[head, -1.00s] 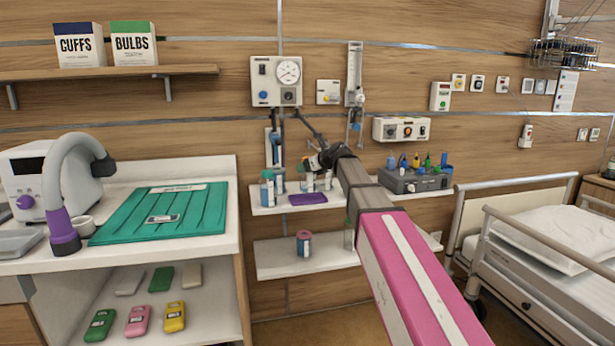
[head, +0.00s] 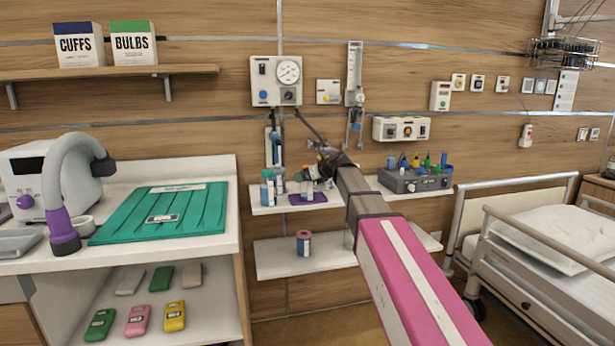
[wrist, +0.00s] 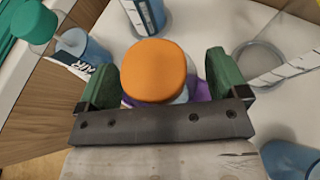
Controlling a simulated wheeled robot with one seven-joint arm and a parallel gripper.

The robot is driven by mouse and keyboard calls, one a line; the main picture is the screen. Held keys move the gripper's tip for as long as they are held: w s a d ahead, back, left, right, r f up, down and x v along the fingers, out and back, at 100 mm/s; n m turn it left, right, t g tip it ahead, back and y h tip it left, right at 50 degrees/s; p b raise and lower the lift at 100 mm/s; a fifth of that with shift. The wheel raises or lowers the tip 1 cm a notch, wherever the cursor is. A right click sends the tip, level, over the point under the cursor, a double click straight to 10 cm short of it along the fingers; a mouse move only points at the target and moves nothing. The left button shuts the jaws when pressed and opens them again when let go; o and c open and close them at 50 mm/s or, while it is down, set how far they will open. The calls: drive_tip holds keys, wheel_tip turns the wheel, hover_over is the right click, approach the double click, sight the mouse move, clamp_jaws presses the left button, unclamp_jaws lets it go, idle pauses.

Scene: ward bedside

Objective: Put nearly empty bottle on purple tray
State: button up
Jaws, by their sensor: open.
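An orange-capped bottle (wrist: 155,70) stands between the fingers of my gripper (wrist: 162,80) in the wrist view; its cap hides most of its body, and its fill level cannot be seen. The fingers are apart, one on each side of the cap. The purple tray (wrist: 202,90) shows just behind and under this bottle. In the head view, my gripper (head: 309,174) is low over the purple tray (head: 319,198) on the upper wall shelf, with the bottle (head: 307,188) at the tray, partly hidden by the gripper.
Green-capped bottles (head: 267,188) stand close left of the tray on the upper shelf (head: 262,210). A grey unit with coloured items (head: 415,182) is at the right. A pink-capped bottle (head: 303,243) stands on the lower shelf. Wall fittings (head: 276,82) hang above.

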drive_tip(key=v, duration=1.2)
drive_tip(key=s+d+f+n+g+h, duration=0.1)
drive_tip(key=s+d+f+n+h, duration=0.2)
drive_tip(key=f, duration=0.5)
drive_tip(key=s+d+f+n+g, duration=0.2)
drive_tip(key=s+f+n, duration=0.25)
drive_tip(key=f, duration=0.45)
drive_tip(key=s+d+f+n+g+h, duration=0.1)
drive_tip(key=s+d+f+n+h, duration=0.15)
drive_tip(key=f+n, duration=0.4)
drive_tip(key=s+d+f+n+g+h, duration=0.2)
drive_tip(key=s+d+f+n, duration=0.2)
drive_tip(key=s+f+n, duration=0.2)
drive_tip(key=s+d+f+n+g+h, duration=0.2)
drive_tip(key=s+d+f+n, duration=0.2)
drive_tip(key=s+f, duration=0.7)
wheel_tip(320, 180, down, 2)
drive_tip(key=shift+f+n, duration=0.1)
drive_tip(key=shift+n, duration=0.9)
